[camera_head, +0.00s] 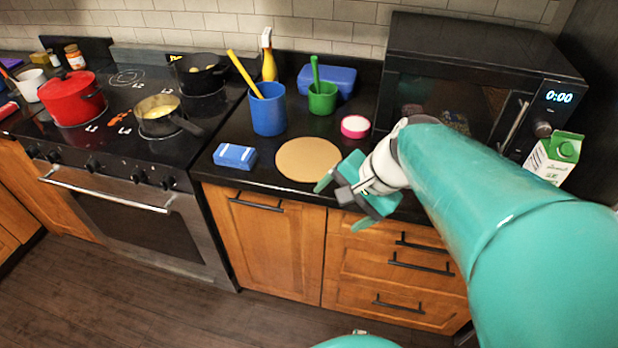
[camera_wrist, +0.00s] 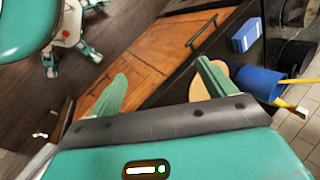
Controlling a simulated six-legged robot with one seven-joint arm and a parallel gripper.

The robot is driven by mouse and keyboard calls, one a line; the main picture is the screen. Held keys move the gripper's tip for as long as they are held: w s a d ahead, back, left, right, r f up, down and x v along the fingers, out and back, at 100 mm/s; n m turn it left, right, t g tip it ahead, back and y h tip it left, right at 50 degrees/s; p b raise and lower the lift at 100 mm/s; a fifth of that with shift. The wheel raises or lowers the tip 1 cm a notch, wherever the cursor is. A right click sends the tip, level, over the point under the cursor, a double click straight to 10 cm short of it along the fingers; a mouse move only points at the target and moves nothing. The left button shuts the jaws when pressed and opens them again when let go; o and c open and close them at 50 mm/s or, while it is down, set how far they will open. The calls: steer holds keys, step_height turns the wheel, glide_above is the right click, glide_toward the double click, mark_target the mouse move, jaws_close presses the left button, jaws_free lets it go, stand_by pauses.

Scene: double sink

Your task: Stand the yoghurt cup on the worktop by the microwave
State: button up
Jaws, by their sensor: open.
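A small pink round tub with a white top (camera_head: 355,127), which looks like the yoghurt cup, stands upright on the black worktop (camera_head: 225,185) just left of the microwave (camera_head: 460,75). My gripper (camera_head: 347,200) is open and empty at the worktop's front edge, in front of the tub and apart from it. In the wrist view my gripper (camera_wrist: 162,78) shows its two green fingers spread with nothing between them. The tub is not seen in the wrist view.
A round tan board (camera_head: 308,158) lies left of my gripper, with a blue sponge (camera_head: 235,156) beyond it. A blue cup (camera_head: 269,110), a green cup (camera_head: 322,98) and a spray bottle (camera_head: 268,58) stand behind. A carton (camera_head: 553,157) is at the right.

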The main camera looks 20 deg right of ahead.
steer(key=s+a+r+n+t+h, duration=0.1)
steer(key=s+a+r+n+h, duration=0.2)
steer(key=n, duration=0.8)
steer(key=shift+s+a+r+h, duration=0.4)
steer(key=shift+s+a+r, duration=0.2)
steer(key=shift+a, duration=0.5)
